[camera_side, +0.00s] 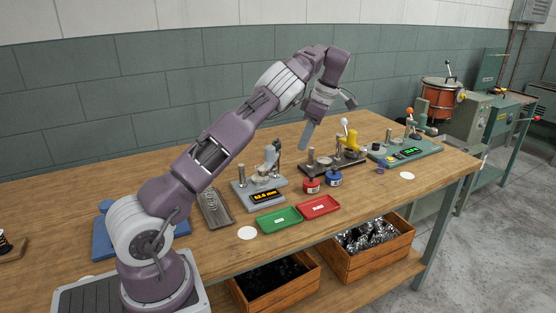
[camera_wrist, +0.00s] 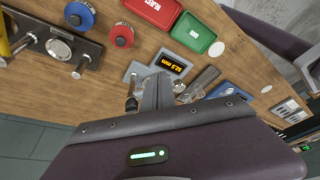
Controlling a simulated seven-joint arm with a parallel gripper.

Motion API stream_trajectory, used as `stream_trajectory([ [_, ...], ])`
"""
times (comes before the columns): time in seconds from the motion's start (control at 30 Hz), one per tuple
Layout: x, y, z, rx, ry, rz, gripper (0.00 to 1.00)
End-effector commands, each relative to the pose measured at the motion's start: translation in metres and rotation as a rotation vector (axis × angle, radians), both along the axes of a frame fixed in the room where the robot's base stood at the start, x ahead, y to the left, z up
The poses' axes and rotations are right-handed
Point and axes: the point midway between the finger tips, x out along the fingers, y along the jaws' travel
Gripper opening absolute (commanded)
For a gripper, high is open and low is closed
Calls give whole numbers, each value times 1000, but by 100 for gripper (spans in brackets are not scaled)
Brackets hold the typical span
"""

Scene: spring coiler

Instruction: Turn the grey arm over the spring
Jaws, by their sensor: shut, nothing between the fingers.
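A grey gauge station (camera_side: 258,194) with an orange-lit display stands mid-table in the side view. A light grey arm (camera_side: 269,161) stands up on its post. I cannot make out a spring there. In the wrist view the station (camera_wrist: 138,70) is partly hidden behind my fingers, with its display (camera_wrist: 174,62) beside them. My gripper (camera_side: 304,146) points down, shut and empty, above the table to the right of the grey arm and apart from it. Its closed fingers also show in the wrist view (camera_wrist: 158,84).
A dark fixture (camera_side: 345,162) with a yellow lever stands right of the station, and a green fixture (camera_side: 424,149) farther right. Red (camera_side: 311,185) and blue (camera_side: 334,179) pots, a green tray (camera_side: 279,220) and a red tray (camera_side: 319,207) lie in front. A grey slotted tray (camera_side: 214,210) lies left.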

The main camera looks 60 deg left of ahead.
Motion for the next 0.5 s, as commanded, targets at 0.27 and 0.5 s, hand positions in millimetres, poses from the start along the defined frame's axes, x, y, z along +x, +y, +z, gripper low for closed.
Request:
stream_trajectory([
  [0.27, -9, 10, -17, 79, 16, 4, 0],
  [0.5, -24, 24, -68, 76, 17, 4, 0],
])
